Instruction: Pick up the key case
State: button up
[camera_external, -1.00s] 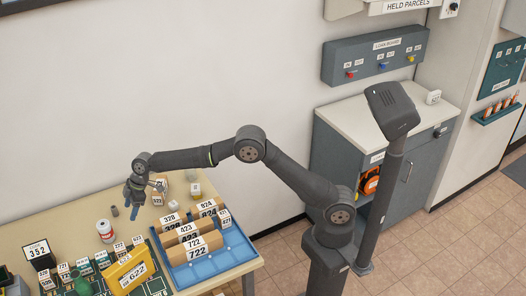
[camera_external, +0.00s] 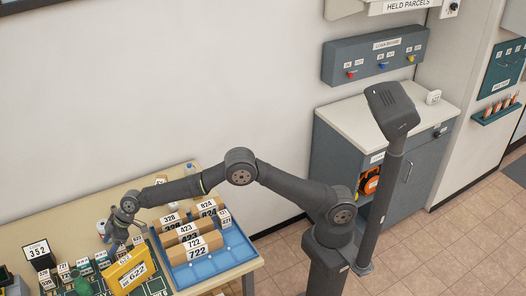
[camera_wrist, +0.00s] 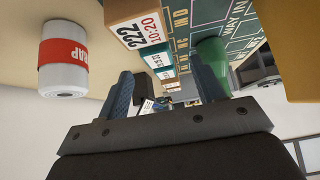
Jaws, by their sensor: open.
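I cannot single out a key case for certain in either view. My gripper (camera_external: 119,236) is low over the left part of the table, and its fingers (camera_wrist: 165,90) stand apart and empty in the wrist view. Between and beyond the fingers are small labelled boxes in a row, the nearest an orange-brown box (camera_wrist: 138,22) marked 222 10:20. A green rounded object (camera_wrist: 211,62) shows by the right finger. In the outside view a yellow labelled item (camera_external: 130,270) marked 622 stands just below my gripper. Small items behind the fingers are too small to tell.
A white roll (camera_wrist: 65,75) with a red wrap label stands left of the fingers. A blue tray (camera_external: 228,257) with several numbered parcels is to the right on the table. A sign (camera_external: 38,250) reading 352 stands at the left.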

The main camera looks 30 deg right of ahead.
aim_at(104, 253)
jog(key=shift+w+x, duration=0.1)
jog(key=shift+x, duration=1.45)
jog(key=shift+w+x, duration=0.15)
jog(key=shift+x, duration=1.35)
jog(key=shift+c, duration=0.4)
jog(key=c, duration=1)
